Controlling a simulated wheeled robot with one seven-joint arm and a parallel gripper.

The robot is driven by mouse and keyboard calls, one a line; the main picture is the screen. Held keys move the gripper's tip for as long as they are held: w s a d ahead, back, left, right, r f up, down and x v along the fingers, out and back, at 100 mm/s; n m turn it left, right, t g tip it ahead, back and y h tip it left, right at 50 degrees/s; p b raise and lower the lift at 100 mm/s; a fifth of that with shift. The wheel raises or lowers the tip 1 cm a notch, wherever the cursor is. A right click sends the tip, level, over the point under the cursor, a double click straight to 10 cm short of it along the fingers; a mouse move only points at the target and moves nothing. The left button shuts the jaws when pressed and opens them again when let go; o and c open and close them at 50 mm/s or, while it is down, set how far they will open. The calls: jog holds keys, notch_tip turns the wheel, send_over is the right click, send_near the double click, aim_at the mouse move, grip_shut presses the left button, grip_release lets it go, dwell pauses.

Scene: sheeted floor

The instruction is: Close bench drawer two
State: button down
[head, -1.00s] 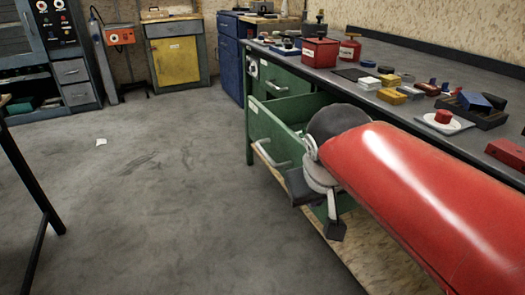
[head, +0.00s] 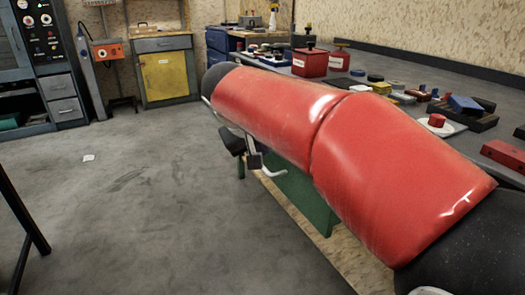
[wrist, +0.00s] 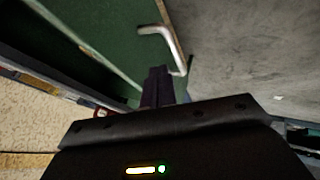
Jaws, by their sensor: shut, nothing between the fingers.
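The green bench (head: 306,200) stands under the grey worktop at the right in the head view; my red arm hides most of its drawer fronts. A silver bar handle (wrist: 163,42) on a green front (wrist: 105,42) shows in the wrist view. I cannot tell from these views how far that drawer stands out. My gripper (wrist: 157,84) is shut and empty, its dark fingers just below the handle in the picture. Whether they touch the handle or front is unclear. In the head view my gripper (head: 250,160) is partly hidden below my arm, beside the bench.
The worktop holds red boxes (head: 310,62), a white plate with a red piece (head: 437,122) and several small blocks. A yellow cabinet (head: 167,75) and blue drawers (head: 218,62) stand at the back.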

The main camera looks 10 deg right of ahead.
send_near(274, 169)
jog(key=x, duration=0.4)
jog(key=shift+d+f, duration=0.1)
jog(key=shift+f, duration=0.05)
